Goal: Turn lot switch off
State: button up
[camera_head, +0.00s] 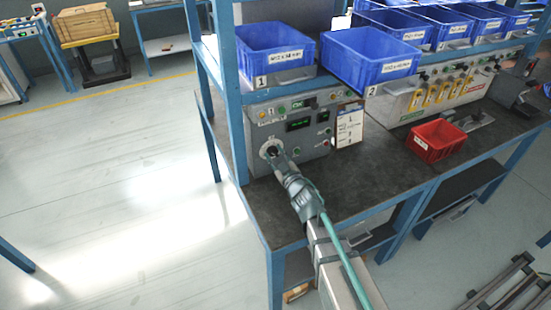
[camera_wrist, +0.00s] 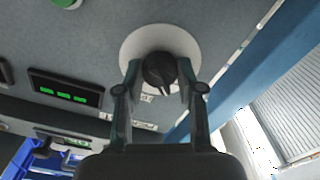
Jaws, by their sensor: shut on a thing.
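The lot switch is a black rotary knob (camera_wrist: 159,70) on a round white plate (camera_wrist: 125,50), set in a grey control panel (camera_wrist: 220,22). In the head view the white plate (camera_head: 265,147) shows at the lower left of the panel (camera_head: 290,108), and the knob is mostly hidden by my gripper. My gripper (camera_head: 275,155) reaches the panel from the front. In the wrist view my gripper (camera_wrist: 160,88) has one finger on each side of the knob and is shut on it. The knob's white pointer mark is too small to read with certainty.
Green displays (camera_wrist: 65,90) are lit on the panel. A white label card (camera_head: 349,125) stands at the panel's right edge. Blue bins (camera_head: 275,42) sit on the shelf above. A red bin (camera_head: 436,141) stands on the dark bench top (camera_head: 375,172). A blue post (camera_head: 233,90) rises close beside the panel.

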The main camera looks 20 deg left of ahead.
jog(key=shift+n+b, duration=0.55)
jog(key=shift+n, duration=0.95)
jog(key=o, duration=1.1)
jog(key=shift+o, duration=0.2)
jog(key=v, duration=0.7)
jog(key=shift+s+d, duration=0.15)
jog(key=shift+s, duration=0.05)
jog(key=shift+r, duration=0.1)
